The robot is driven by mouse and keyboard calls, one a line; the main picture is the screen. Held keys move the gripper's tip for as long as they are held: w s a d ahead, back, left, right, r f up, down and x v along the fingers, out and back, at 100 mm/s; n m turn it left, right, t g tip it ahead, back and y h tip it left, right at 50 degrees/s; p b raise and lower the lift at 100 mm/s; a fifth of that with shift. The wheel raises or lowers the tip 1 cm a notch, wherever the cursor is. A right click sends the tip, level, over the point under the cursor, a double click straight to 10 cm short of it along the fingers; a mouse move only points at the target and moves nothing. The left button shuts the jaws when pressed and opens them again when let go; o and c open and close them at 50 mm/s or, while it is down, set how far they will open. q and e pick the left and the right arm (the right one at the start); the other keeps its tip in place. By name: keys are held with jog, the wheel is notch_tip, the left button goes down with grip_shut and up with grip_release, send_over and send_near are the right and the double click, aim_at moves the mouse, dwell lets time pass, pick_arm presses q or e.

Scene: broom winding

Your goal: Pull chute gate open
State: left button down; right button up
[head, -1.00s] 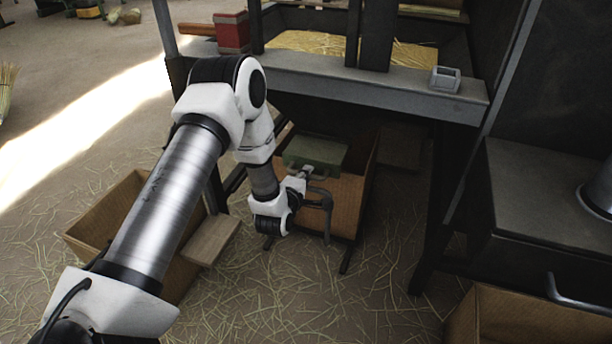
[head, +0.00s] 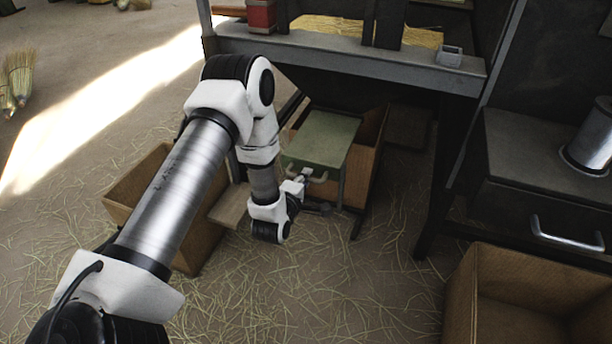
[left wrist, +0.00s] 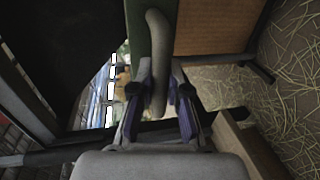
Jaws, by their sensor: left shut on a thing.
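The chute gate (head: 326,136) is a flat green plate under the bench, sticking out toward me over a wooden box. A pale grey handle (head: 319,178) sits on its front edge. My left gripper (head: 304,180) is at this handle, shut on it. In the left wrist view, the fingers of my left gripper (left wrist: 160,82) close on both sides of the curved handle (left wrist: 157,28), with the green gate edge (left wrist: 136,22) just behind. My right gripper is not in view.
A wooden box (head: 370,160) stands behind and below the gate. Another open box (head: 150,195) stands left, beside my arm, and one (head: 500,290) at the lower right. The grey bench beam (head: 340,55) runs above. The straw-strewn floor in front is clear.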

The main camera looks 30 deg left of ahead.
pick_arm(q)
jog(key=shift+s+d+f, duration=0.1)
jog(key=shift+s+f, duration=0.1)
jog(key=c, duration=1.1)
grip_release()
jog(key=shift+r, duration=0.15)
jog(key=shift+c, duration=0.2)
jog(key=v, duration=1.2)
